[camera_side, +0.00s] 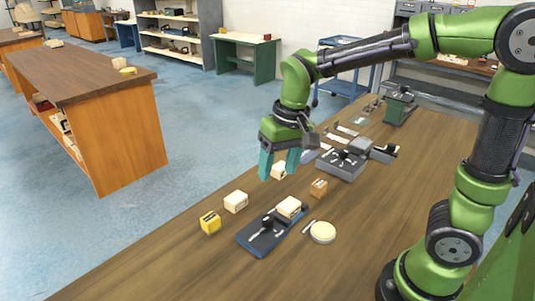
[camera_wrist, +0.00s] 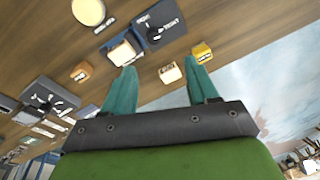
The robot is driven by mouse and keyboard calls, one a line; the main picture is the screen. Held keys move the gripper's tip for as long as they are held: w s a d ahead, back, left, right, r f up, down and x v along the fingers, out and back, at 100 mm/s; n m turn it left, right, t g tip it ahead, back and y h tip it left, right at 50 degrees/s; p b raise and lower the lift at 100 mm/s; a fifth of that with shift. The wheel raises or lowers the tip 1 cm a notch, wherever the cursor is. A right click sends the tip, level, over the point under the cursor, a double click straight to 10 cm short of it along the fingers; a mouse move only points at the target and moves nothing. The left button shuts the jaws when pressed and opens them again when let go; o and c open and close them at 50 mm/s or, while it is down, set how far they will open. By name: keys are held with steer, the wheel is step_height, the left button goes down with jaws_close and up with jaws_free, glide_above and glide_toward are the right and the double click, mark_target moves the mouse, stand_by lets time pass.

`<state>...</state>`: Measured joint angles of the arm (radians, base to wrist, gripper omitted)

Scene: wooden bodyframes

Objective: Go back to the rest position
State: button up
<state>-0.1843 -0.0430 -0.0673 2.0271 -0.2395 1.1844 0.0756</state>
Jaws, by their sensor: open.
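My gripper (camera_side: 279,164) hangs above the wooden table with its two teal fingers apart and nothing between them. In the wrist view, the fingers of my gripper (camera_wrist: 163,80) are spread, with the table top beyond them. Another cream block (camera_side: 236,202) and a yellow block (camera_side: 210,222) lie on the table below and in front of the gripper.
A dark blue tray (camera_side: 262,241) carries a cream block (camera_side: 289,207). A round cream disc (camera_side: 323,232) and a small brown block (camera_side: 318,188) lie nearby. A grey fixture (camera_side: 341,164) and a green machine (camera_side: 399,106) stand farther back.

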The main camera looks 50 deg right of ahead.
steer(key=s+d+r+t+y, duration=0.1)
steer(key=s+r+t, duration=0.3)
steer(key=s, duration=0.6)
steer(key=shift+d+r+t, duration=0.2)
steer(key=shift+d+t, duration=0.35)
steer(key=shift+t, duration=0.25)
